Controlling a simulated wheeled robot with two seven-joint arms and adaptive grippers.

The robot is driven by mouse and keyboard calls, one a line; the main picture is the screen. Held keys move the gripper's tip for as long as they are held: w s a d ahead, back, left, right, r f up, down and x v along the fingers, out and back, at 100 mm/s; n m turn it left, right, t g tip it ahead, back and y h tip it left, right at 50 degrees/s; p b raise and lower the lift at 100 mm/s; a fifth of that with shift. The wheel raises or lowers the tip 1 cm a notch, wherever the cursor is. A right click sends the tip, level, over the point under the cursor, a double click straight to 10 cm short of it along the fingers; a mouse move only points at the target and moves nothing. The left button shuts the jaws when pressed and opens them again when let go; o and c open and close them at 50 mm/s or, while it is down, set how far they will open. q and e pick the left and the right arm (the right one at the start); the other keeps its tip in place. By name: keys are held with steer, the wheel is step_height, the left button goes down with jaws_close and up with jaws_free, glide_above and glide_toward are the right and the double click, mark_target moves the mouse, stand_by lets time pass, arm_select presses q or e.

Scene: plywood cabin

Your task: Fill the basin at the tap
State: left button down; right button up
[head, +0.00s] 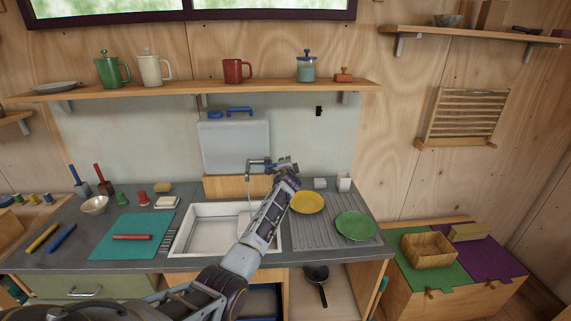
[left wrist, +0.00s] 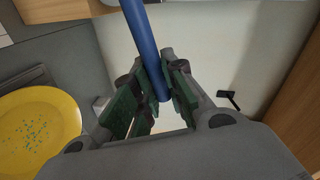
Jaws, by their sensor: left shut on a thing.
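The white basin (head: 207,236) is set into the grey counter, and my left arm crosses its right part. The tap (head: 257,163) stands behind it, its spout over the basin. A thin pale streak below the spout looks like running water. My left gripper (head: 285,163) is at the tap's right side. In the left wrist view, my left gripper (left wrist: 163,100) is shut on a blue rod (left wrist: 146,45), which looks like the tap's lever. The water level in the basin cannot be told. My right gripper is not in view.
A yellow plate (head: 307,202) and a green plate (head: 355,225) lie on the drainer right of the basin. A teal mat (head: 120,247) with a red-handled item lies left. A shelf (head: 200,89) with jugs and mugs runs above.

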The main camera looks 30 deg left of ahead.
arm_select(q)
steer(key=c, duration=1.5)
jaws_free()
steer(key=shift+d, duration=0.1)
steer(key=shift+o, duration=0.2)
steer(key=shift+s, duration=0.15)
steer(key=v, duration=1.1)
steer(key=shift+s+d, duration=0.25)
steer(key=shift+r, duration=0.1)
